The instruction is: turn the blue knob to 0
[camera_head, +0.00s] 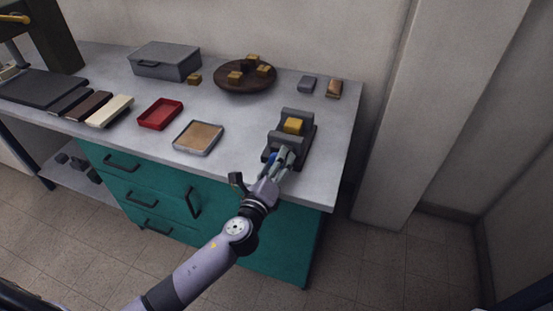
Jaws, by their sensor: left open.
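A grey device (304,141) with a yellow block (293,126) in its middle stands near the front right of the workbench. My left gripper (279,157) is open at the front face of this device, with its fingers pointing at it. A small patch of blue (268,166) shows beside the fingers, and it may be the blue knob. The fingers hide most of that face, so I cannot read the knob's setting or tell whether they touch it. My right gripper is not in view.
The grey workbench (240,118) has teal drawers (125,182) below. The bench's right edge is close by.

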